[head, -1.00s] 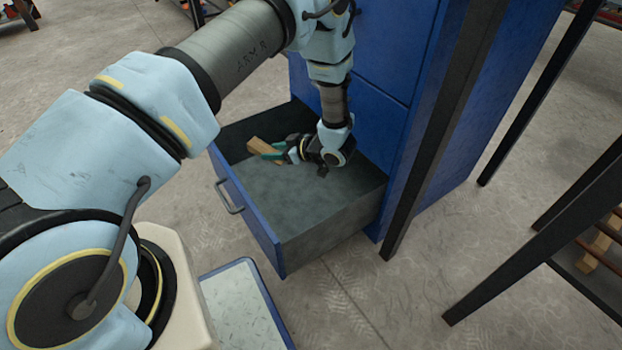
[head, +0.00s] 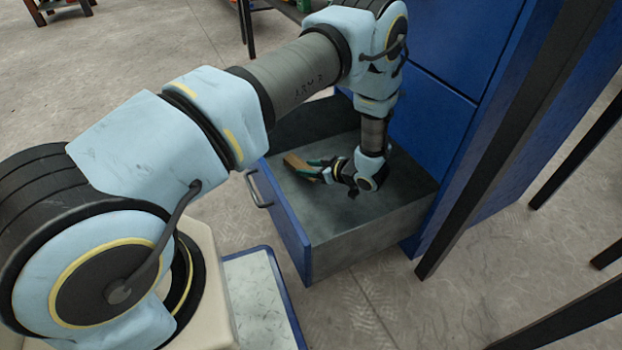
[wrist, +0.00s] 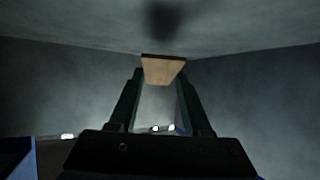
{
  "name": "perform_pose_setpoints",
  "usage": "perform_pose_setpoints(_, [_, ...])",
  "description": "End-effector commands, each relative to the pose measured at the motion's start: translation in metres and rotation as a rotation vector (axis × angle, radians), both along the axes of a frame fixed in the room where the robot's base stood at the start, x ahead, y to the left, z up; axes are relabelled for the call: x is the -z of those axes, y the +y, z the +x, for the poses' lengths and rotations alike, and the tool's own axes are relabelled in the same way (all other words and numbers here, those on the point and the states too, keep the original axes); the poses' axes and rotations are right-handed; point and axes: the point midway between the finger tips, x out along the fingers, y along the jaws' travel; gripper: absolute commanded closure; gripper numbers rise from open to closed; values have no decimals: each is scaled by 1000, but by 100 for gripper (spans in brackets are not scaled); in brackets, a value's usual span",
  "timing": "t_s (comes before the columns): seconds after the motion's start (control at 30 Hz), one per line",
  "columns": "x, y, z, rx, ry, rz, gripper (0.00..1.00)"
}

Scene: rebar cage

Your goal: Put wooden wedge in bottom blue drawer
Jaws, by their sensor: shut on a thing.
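The wooden wedge (head: 300,163) is a light brown block held at the tips of my gripper (head: 318,168). In the wrist view the wedge (wrist: 163,70) sits between the two dark fingers of my gripper (wrist: 162,80), which are shut on it. The bottom blue drawer (head: 286,222) is pulled open, with a grey interior. My gripper and the wedge are inside the drawer's outline, toward its front left side. I cannot tell whether the wedge touches the drawer floor.
The blue cabinet (head: 425,115) rises behind the drawer, with closed drawers above. A dark post (head: 490,150) stands close at its right. Dark slanted legs (head: 560,318) are at the lower right. The drawer floor (head: 375,207) looks otherwise empty.

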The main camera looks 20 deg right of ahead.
Motion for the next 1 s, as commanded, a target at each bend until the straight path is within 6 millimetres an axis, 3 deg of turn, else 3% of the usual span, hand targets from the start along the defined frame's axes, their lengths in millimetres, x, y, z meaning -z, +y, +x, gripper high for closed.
perform_pose_setpoints(0.2, [31,0,0,1,-1,1,100])
perform_pose_setpoints(0.57, [34,0,0,0,-1,0,100])
perform_pose_setpoints(0.6, [34,0,0,0,0,0,49])
perform_pose_setpoints(0.83, [34,0,0,0,0,0,23])
perform_pose_setpoints(1.0, [34,0,0,0,0,0,21])
